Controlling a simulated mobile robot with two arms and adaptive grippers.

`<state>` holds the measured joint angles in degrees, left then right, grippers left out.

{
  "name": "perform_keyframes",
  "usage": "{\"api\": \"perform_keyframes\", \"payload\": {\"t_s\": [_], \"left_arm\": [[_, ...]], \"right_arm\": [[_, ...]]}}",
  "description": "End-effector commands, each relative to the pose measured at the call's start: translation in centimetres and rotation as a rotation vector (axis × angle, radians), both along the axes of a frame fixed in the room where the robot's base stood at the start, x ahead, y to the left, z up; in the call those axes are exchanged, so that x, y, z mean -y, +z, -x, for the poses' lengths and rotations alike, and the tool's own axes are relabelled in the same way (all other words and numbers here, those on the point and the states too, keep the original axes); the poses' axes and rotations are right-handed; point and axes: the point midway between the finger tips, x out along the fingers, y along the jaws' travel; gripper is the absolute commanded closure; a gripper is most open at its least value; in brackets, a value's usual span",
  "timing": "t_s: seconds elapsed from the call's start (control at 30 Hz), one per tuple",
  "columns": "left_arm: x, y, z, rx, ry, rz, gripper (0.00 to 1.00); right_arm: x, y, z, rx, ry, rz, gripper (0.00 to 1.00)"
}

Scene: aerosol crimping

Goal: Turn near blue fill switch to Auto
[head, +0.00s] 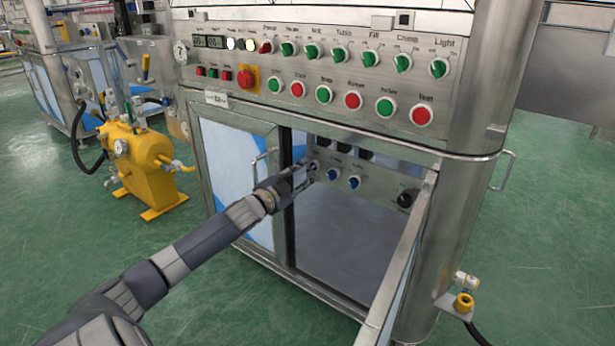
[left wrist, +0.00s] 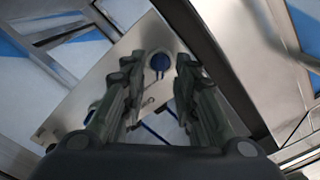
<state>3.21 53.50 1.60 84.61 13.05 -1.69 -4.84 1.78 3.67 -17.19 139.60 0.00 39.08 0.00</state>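Inside the open cabinet, a grey panel (head: 375,187) carries a row of blue switches, with labels too small to read. The middle blue switch (head: 332,174) and right blue switch (head: 354,182) show clear of the gripper. My left gripper (head: 307,172) reaches in at the left end of the row and partly hides what is there. In the left wrist view, the left gripper's fingers (left wrist: 158,78) are spread, with a round blue switch (left wrist: 160,62) between or just beyond their tips. Contact cannot be told. My right gripper is in neither view.
The open cabinet door (head: 402,262) stands to the right of the opening. A closed door (head: 232,172) is on the left. A black knob (head: 405,198) sits at the panel's right end. Above is the main control panel (head: 330,75). A yellow tank (head: 135,160) stands left.

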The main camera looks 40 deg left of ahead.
Motion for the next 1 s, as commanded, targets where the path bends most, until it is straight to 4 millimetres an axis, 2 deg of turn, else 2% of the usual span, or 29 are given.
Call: {"api": "perform_keyframes", "payload": {"t_s": [0.3, 0.73, 0.8, 0.87, 1.0], "left_arm": [[-0.3, 0.0, -2.3, 0.001, 0.000, 0.000, 0.72], [-0.3, 0.0, -2.7, 0.000, 0.000, 0.000, 0.72], [-0.3, 0.0, -2.7, 0.000, 0.000, 0.000, 0.88], [-0.3, 0.0, -2.7, 0.000, 0.000, 0.000, 1.00], [-0.3, 0.0, -2.7, 0.000, 0.000, 0.000, 1.00]], "right_arm": [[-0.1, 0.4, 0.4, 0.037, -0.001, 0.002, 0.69], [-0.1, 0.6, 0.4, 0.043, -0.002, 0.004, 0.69], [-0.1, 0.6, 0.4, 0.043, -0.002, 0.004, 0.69], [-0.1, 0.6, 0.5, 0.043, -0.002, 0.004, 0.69], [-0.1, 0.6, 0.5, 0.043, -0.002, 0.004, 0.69]]}}
